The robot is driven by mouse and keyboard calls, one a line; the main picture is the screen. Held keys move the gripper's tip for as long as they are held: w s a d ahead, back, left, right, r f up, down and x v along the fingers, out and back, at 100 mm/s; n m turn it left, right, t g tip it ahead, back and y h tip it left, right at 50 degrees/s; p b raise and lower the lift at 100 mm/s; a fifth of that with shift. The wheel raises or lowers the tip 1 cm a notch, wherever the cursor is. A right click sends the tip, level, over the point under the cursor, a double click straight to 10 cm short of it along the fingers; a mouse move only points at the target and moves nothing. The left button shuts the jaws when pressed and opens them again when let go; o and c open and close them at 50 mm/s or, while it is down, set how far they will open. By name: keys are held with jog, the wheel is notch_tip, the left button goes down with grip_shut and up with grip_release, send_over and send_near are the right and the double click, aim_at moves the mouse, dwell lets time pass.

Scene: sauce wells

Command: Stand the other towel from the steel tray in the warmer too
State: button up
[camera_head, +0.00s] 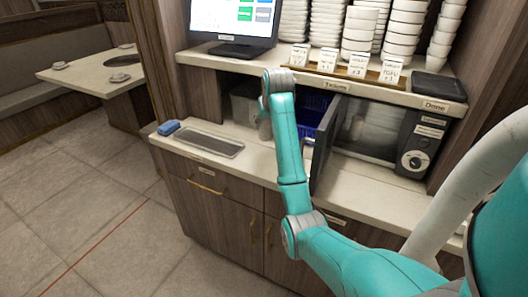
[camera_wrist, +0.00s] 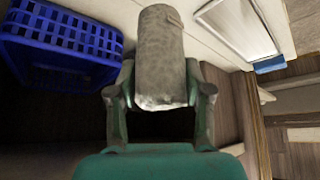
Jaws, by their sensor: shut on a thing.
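My gripper (camera_wrist: 160,98) is shut on a rolled grey towel (camera_wrist: 160,50), which stands out beyond the fingers in the wrist view. In the head view my arm mostly hides the gripper, and a grey bit of the towel (camera_head: 265,128) shows beside the arm. The steel tray (camera_head: 207,144) lies on the counter to the left and looks empty; part of it shows in the wrist view (camera_wrist: 237,24). The warmer (camera_head: 411,146) stands at the right under the shelf, its dark door (camera_head: 324,150) swung open. Its inside is pale and dim; I cannot tell what it holds.
A blue basket (camera_head: 312,110) sits under the shelf behind my arm, and fills the wrist view's upper left (camera_wrist: 60,48). A blue folded cloth (camera_head: 168,127) lies left of the tray. The shelf (camera_head: 300,78) above carries bowls, cards and a screen. The open door juts over the counter.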

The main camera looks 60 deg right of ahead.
notch_tip(320, 180, down, 9)
jog(key=shift+f, duration=0.1)
dwell(0.4)
jog(key=o, duration=1.2)
jog(key=shift+c, duration=0.2)
jog(key=shift+s+r, duration=0.1)
jog(key=shift+r, duration=0.2)
jog(key=v, duration=1.1)
jog(key=shift+a+r, duration=0.15)
jog(key=shift+r, duration=0.05)
